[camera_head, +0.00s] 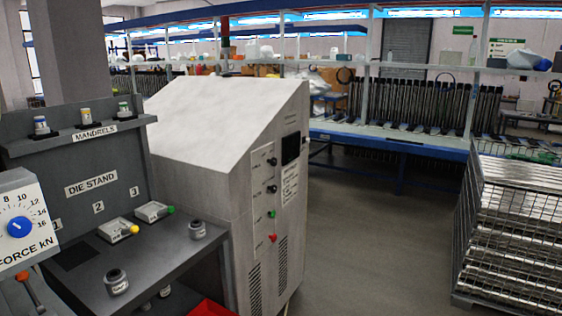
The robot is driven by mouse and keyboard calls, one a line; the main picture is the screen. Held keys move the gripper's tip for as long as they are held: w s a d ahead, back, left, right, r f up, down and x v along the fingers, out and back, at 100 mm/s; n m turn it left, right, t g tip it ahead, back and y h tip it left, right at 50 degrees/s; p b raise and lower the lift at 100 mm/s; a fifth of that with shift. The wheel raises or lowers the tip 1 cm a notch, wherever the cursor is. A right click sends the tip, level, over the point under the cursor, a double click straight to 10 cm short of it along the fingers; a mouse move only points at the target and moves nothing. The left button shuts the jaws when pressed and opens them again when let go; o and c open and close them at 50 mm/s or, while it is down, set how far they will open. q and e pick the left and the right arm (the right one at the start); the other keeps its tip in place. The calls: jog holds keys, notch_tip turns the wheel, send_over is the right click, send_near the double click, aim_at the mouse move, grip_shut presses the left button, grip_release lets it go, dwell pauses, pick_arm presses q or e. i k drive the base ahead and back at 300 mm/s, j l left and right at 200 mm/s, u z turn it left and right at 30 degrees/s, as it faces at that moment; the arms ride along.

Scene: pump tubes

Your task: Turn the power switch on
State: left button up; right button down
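A grey metal cabinet (205,175) with a sloped white top stands in the middle. Its narrow right-hand face carries a control panel seen at a steep angle. On the panel are two dark knobs, an upper one (271,161) and a lower one (271,188), then a green button (271,214) and a red button (272,238). A dark screen (290,148) and a label plate (289,185) sit beside the knobs. The labels are too small to read, so I cannot tell which control is the power switch or its position. Neither of my grippers is in view.
A dark bench (180,243) with a die stand and small parts is at left, beside a force dial (18,226) and an orange-handled lever (29,290). A wire crate (513,230) stands at right. The floor (370,250) between cabinet and crate is clear.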

aim_at(273, 160)
jog(key=i+l, duration=0.25)
jog(key=l, duration=0.15)
jog(key=i+l+u, duration=0.1)
jog(key=l, duration=0.25)
jog(key=i+l, duration=0.55)
jog(key=l, duration=0.25)
jog(key=i+l+u, duration=0.1)
jog(key=l, duration=0.3)
jog(key=i+l, duration=0.3)
jog(key=l, duration=0.15)
jog(key=i+l+u, duration=0.1)
jog(key=l, duration=0.3)
jog(key=i+l, duration=0.3)
jog(key=l, duration=0.15)
